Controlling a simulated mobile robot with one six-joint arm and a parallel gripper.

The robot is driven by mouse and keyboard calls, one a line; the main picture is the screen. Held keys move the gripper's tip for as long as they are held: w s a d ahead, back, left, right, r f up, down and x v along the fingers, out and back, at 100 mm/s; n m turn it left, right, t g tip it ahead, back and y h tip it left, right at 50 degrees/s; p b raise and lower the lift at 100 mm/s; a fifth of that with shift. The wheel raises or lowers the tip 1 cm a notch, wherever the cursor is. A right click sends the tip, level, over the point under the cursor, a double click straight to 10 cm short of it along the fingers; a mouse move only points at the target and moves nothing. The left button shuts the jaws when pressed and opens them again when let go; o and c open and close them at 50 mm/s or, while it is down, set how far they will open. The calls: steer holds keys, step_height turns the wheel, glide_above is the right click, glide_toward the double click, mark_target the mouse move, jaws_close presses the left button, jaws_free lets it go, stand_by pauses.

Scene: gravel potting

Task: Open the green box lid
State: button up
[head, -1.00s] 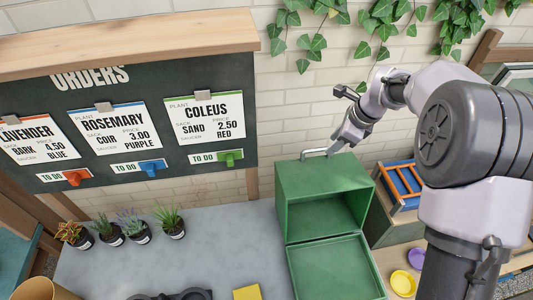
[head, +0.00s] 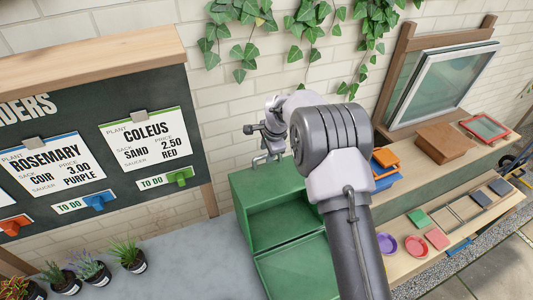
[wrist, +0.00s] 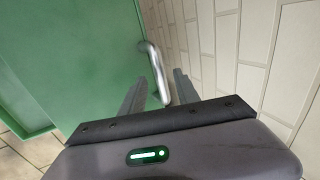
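The green box (head: 296,262) stands at the right end of the grey counter, its inside visible from above. Behind its lower part, a hollow green part that looks like the raised lid (head: 262,187) stands tilted up against the wall side. A metal handle (head: 262,158) sits on its far top edge. In the wrist view, the handle (wrist: 155,70) lies between the two fingers of my gripper (wrist: 160,92), which are apart. I cannot tell whether either finger touches it. In the head view, my arm hides part of the box's right side and most of the fingers.
The brick wall (head: 235,110) is close behind the handle. The orders board (head: 110,140) is on the left, with potted plants (head: 128,253) below it. A wooden bench (head: 440,185) on the right holds a brown box (head: 445,141), and coloured saucers (head: 414,245) lie lower.

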steer(key=shift+w+a+f, duration=0.1)
steer(key=shift+w+f, duration=0.1)
steer(key=shift+f, duration=0.35)
jaws_close()
stand_by(1.0)
